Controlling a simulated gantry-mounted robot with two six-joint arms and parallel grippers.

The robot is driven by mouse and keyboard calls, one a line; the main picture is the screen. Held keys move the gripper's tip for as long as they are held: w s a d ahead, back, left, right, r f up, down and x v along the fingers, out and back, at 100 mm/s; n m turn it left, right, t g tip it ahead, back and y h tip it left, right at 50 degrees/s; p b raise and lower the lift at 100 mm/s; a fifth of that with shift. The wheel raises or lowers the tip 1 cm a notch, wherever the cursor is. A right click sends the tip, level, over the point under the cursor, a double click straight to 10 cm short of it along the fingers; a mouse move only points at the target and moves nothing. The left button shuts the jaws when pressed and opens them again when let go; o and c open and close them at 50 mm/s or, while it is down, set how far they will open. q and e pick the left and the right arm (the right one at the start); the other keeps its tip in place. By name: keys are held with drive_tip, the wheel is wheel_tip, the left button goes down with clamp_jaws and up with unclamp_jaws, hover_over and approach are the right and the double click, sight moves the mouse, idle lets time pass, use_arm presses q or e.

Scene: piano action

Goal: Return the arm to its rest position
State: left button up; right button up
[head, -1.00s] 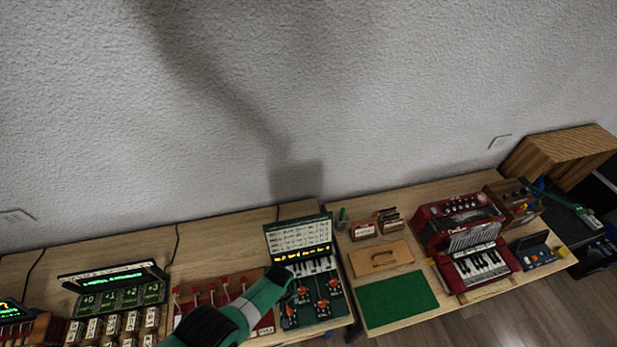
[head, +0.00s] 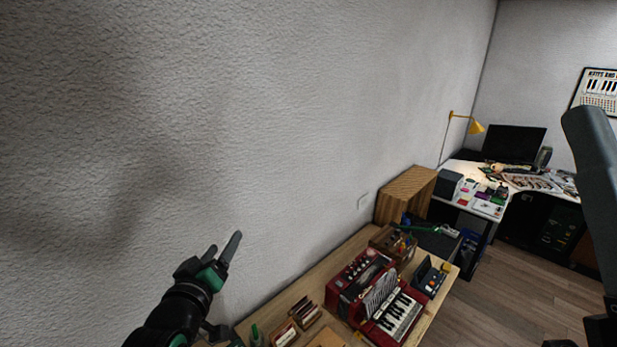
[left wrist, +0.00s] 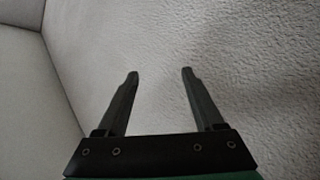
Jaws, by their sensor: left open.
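My left gripper (head: 222,255) is raised in front of the textured wall (head: 290,110), at the lower left of the head view. In the left wrist view my left gripper (left wrist: 158,80) has its two dark fingers spread apart with nothing between them. Behind the fingers only wall shows. A grey arm part of mine stands at the right edge of the head view. My right gripper cannot be made out in either view.
Below and right of the left gripper, a wooden table (head: 281,300) bears a red accordion (head: 385,300) and small card boxes. A wooden cabinet (head: 405,195) stands beyond it. A white desk (head: 470,200) with a yellow lamp (head: 474,127) is further back. Floor (head: 490,300) is clear at right.

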use_arm(q)
drive_tip(key=s+r+m+t, duration=0.1)
drive_tip(key=s+r+t, duration=0.2)
drive_tip(key=s+r, duration=0.55)
drive_tip(key=s+r+m+t, duration=0.1)
drive_tip(key=s+r+t, duration=0.25)
drive_tip(key=r, duration=0.95)
drive_tip(key=s+r+m+t+h, duration=0.1)
drive_tip(key=s+r+m+t, duration=0.1)
drive_tip(key=s+r, duration=0.4)
drive_tip(key=s+r+m+t, duration=0.2)
drive_tip(key=s+r+t, duration=0.1)
drive_tip(key=s, duration=0.5)
wheel_tip(320, 180, down, 42)
drive_tip(key=b, duration=4.2)
drive_tip(key=shift+w+a+m, duration=0.2)
drive_tip(key=shift+w+m, duration=0.05)
drive_tip(key=shift+m, duration=0.15)
